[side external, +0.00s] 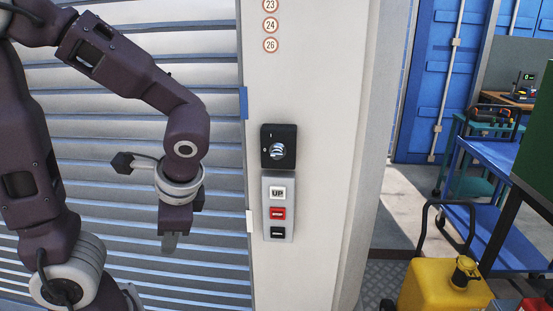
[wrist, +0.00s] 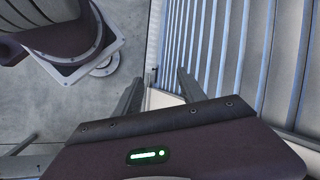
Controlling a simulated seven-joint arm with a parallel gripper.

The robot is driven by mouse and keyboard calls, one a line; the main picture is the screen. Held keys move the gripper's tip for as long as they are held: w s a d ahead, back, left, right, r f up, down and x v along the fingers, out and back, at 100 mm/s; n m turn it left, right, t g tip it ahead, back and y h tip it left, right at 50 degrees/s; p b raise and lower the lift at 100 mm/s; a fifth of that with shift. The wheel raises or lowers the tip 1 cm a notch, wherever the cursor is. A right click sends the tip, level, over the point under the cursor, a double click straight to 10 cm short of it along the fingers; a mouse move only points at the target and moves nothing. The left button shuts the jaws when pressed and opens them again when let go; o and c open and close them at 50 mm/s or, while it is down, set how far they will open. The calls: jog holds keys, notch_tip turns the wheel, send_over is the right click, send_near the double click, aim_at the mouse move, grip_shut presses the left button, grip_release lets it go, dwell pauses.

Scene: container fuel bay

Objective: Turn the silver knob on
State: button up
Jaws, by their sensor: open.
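The silver knob (side external: 277,151) sits on a black square plate (side external: 279,134) fixed to a cream post, in the side external view. My gripper (side external: 170,244) hangs pointing down to the left of the knob and lower than it, in front of the grey slatted shutter, apart from the plate. In the wrist view the two fingers of my gripper (wrist: 157,92) stand apart with nothing between them. The knob is not in the wrist view.
Below the knob is a grey panel (side external: 278,207) with a white UP button, a red button and a black button. The slatted shutter (side external: 120,185) fills the left. A yellow jerrycan (side external: 440,285) and a blue cart (side external: 487,165) stand at the right.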

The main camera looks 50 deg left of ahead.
jog(key=w+a+m+y, duration=0.5)
jog(key=w+y, duration=0.1)
jog(key=y, duration=0.1)
jog(key=m+t+y, duration=0.4)
jog(key=m+t, duration=1)
jog(key=t, duration=0.2)
send_near(277, 155)
jog(key=a, duration=0.1)
jog(key=x, duration=0.7)
jog(key=shift+w+r, duration=0.25)
jog(key=shift+w, duration=0.05)
jog(key=shift+w+a, duration=0.15)
grip_shut()
